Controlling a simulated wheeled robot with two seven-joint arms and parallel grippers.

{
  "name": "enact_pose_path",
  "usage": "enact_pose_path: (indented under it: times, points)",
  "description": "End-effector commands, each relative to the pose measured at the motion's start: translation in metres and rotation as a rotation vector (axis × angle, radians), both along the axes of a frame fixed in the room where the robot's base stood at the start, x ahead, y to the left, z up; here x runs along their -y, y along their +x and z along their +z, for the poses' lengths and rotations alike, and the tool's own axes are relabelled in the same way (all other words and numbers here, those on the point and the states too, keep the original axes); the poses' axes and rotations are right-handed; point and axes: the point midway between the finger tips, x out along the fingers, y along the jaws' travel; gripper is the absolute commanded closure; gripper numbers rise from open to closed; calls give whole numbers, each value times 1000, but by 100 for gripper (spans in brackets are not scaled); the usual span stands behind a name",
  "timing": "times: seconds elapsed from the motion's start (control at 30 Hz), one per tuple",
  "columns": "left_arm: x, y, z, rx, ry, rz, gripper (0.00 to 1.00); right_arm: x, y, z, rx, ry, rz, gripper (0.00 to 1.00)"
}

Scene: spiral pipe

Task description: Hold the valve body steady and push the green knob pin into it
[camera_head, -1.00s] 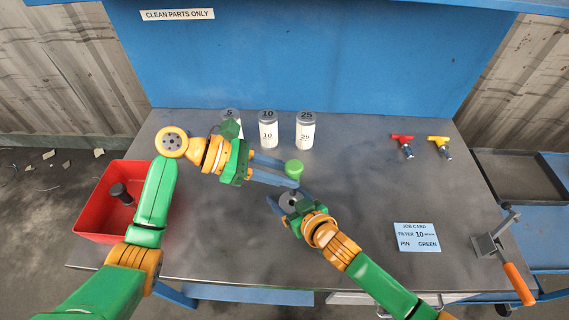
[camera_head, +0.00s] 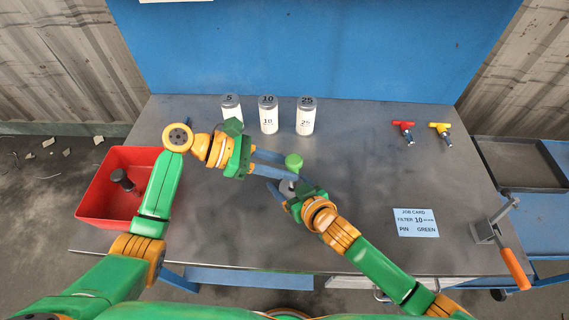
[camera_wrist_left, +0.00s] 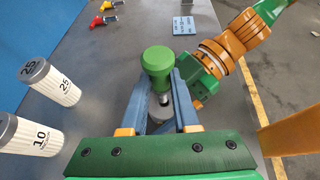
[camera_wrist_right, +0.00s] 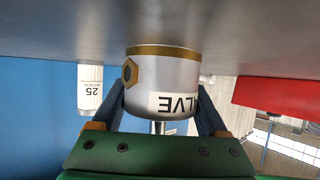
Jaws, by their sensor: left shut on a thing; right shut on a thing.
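The green knob pin (camera_head: 293,161) is in my left gripper (camera_head: 284,170), which is shut on it below the round green knob. In the left wrist view, the knob (camera_wrist_left: 158,62) stands upright with its metal shaft below it, over the valve body's round top. My right gripper (camera_head: 280,192) is shut on the valve body (camera_head: 286,187) from the near side. In the right wrist view, the silver valve body (camera_wrist_right: 163,82) with brass band sits between the fingers, appearing upside down against the table. I cannot tell whether the shaft's tip is inside the valve.
White filters marked 5 (camera_head: 230,108), 10 (camera_head: 268,116) and 25 (camera_head: 306,118) stand behind. Red (camera_head: 403,127) and yellow (camera_head: 440,128) pins lie at right. A job card (camera_head: 415,223) and an orange-handled tool (camera_head: 505,245) are nearer; a red bin (camera_head: 108,205) is left.

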Motion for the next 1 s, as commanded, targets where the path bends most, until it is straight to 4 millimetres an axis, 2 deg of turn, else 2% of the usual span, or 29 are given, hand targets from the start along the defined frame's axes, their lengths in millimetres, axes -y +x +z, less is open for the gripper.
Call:
enact_pose_path:
  times: [1.0]
  points:
    - [0,0,-25,0,-1,-1,100,0,0,-1,-2,-1,0,100]
